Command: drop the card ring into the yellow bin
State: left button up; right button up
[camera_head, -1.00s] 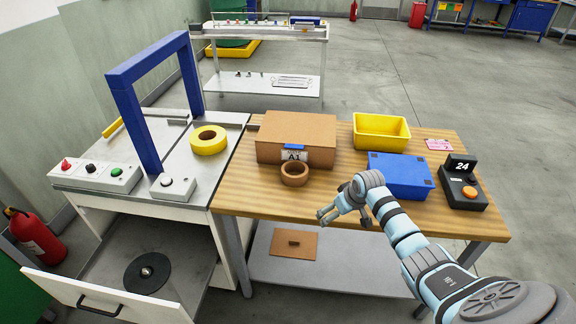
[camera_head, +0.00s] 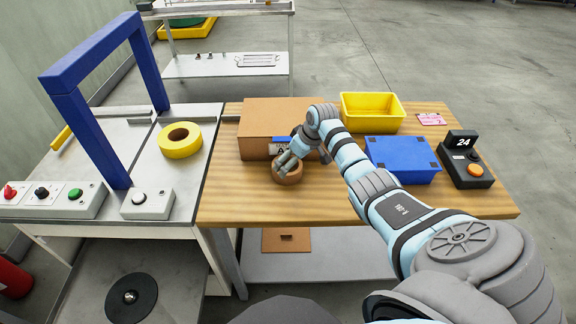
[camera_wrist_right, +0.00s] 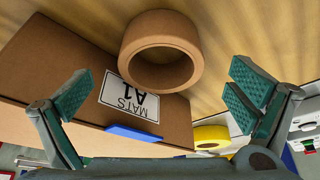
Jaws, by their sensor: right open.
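The brown card ring (camera_head: 287,177) lies on the wooden table in front of the cardboard box. It also shows in the right wrist view (camera_wrist_right: 162,30), between the two fingers and beyond them. My right gripper (camera_head: 285,162) is just over the ring in the head view and partly covers it. Its green-padded fingers are spread wide in the wrist view (camera_wrist_right: 160,95), with nothing between them gripped. The yellow bin (camera_head: 372,123) stands at the back right of the table, open at the top; the part of its inside I see looks empty. My left gripper is not in view.
The cardboard box (camera_head: 262,115) with an A1 label stands right behind the ring. A blue box (camera_head: 402,160) sits in front of the yellow bin, and a black device (camera_head: 465,172) is at the right. A yellow tape roll (camera_head: 180,140) lies on the left bench.

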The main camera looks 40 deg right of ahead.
jog(key=b+x, duration=0.1)
jog(key=x, duration=0.2)
jog(key=w+b+x, duration=0.1)
jog(key=x, duration=0.2)
jog(key=shift+a, duration=0.2)
jog(key=shift+w+f+b, duration=0.1)
jog(key=shift+b, duration=0.2)
jog(key=shift+s+r, duration=0.25)
jog(key=shift+r, duration=0.05)
jog(key=shift+c, duration=0.2)
jog(key=c, duration=0.6)
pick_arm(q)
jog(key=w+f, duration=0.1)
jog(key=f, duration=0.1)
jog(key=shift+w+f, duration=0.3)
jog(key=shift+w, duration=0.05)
pick_arm(e)
jog(key=c, duration=0.4)
jog(key=shift+r, duration=0.1)
jog(key=shift+c, duration=0.2)
